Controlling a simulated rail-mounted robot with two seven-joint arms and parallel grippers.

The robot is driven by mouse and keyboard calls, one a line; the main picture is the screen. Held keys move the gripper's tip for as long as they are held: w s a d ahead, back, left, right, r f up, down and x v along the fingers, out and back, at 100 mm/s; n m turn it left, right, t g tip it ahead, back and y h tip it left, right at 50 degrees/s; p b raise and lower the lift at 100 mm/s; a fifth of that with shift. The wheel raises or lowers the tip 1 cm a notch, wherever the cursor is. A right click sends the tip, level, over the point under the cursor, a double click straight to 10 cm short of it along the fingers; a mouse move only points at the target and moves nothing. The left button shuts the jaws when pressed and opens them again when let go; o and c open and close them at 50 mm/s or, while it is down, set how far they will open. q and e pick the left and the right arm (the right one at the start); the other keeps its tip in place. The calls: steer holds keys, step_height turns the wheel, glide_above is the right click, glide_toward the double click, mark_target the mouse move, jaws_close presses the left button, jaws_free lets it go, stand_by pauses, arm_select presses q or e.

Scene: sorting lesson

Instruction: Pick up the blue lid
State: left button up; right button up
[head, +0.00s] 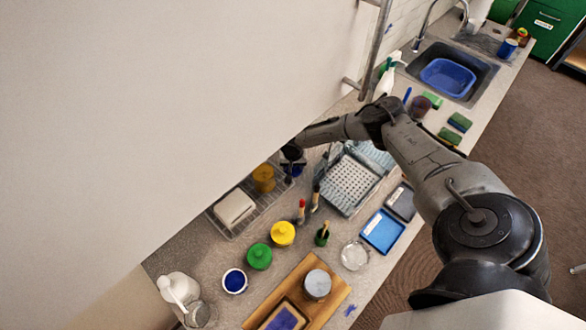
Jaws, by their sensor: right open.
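My right gripper (291,164) reaches in from the right and hangs over the far end of the wire rack (243,217). It is open. A small dark blue thing (297,171), which looks like the blue lid, shows just under and beside the fingers. The gripper hides much of it, and I cannot tell whether they touch. An open round pot with blue contents (234,281) stands at the lower left of the counter. My left gripper is not in view.
The rack also holds an amber jar (264,178) and a white block (235,207). Yellow (283,234) and green (259,257) lidded jars stand nearby. A grey crate (347,188) is right of the gripper. A large white panel (150,110) borders the counter on the left.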

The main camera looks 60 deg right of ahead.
jaws_close()
stand_by(0.4)
